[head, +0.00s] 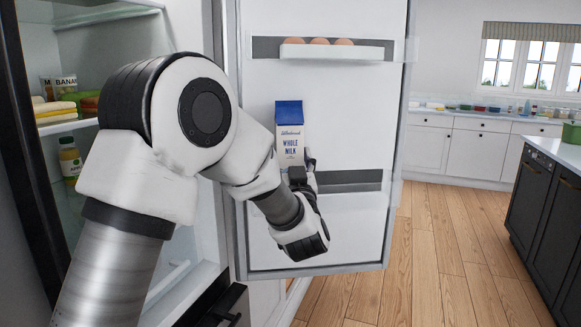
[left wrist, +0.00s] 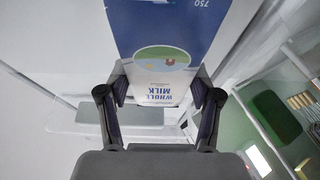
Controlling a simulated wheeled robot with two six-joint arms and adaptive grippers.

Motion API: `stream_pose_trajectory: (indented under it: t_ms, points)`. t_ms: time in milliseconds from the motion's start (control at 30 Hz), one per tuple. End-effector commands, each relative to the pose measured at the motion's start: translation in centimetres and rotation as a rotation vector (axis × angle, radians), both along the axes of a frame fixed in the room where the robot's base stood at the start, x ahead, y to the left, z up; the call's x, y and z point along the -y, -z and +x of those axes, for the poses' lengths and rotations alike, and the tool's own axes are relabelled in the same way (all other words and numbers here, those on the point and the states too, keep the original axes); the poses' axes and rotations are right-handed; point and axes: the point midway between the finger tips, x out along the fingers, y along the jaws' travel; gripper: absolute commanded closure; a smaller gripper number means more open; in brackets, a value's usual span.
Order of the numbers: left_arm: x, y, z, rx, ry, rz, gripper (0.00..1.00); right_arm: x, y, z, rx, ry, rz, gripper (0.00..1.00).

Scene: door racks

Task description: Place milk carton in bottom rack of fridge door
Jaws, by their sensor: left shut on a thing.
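The milk carton (head: 290,135) is white with a blue top and reads "Whole Milk". It is upright in the head view, in front of the open fridge door (head: 345,230). My left gripper (head: 303,170) is shut on the carton, low on its body. In the left wrist view the carton (left wrist: 168,60) sits between the two fingers of the gripper (left wrist: 160,95). The bottom rack (head: 345,200) of the door is just below and right of the carton, partly hidden by my gripper. I cannot tell whether the carton touches the rack. My right gripper does not show.
An upper door rack (head: 335,52) holds several eggs (head: 320,41). Fridge shelves at left hold a juice bottle (head: 70,160) and packages (head: 55,108). A dark counter (head: 545,195) stands at right, with clear wooden floor (head: 450,250) between.

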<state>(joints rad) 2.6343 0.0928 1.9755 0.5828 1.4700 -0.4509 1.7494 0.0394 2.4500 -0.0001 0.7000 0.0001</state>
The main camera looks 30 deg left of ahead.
Motion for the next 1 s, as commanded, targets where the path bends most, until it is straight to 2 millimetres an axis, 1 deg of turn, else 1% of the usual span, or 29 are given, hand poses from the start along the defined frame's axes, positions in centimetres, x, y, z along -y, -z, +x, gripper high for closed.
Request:
stream_pose_trajectory:
  t_ms: [33,267,700,800,833,867,900,1000]
  points:
    - [0.1,0.3,-0.2,0.006,0.0,0.004,1.0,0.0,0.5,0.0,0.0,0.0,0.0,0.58]
    - [0.1,0.0,-0.2,0.007,0.0,0.004,1.0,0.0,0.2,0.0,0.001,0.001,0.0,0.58]
    - [0.1,1.3,-0.2,0.007,0.0,0.004,1.0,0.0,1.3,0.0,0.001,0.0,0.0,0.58]
    - [0.1,1.2,-0.2,0.007,0.0,0.004,1.0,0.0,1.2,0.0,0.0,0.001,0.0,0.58]
    - [0.1,1.4,-0.2,0.002,0.0,0.002,0.29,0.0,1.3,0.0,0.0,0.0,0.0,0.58]
    - [0.1,1.4,-0.2,0.002,0.0,0.002,0.18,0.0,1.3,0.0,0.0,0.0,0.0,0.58]
    - [0.1,1.4,-0.2,0.002,0.0,0.002,0.11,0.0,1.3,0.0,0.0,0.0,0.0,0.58]
    - [0.1,1.4,-0.2,0.002,0.0,0.002,0.11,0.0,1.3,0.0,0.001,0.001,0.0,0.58]
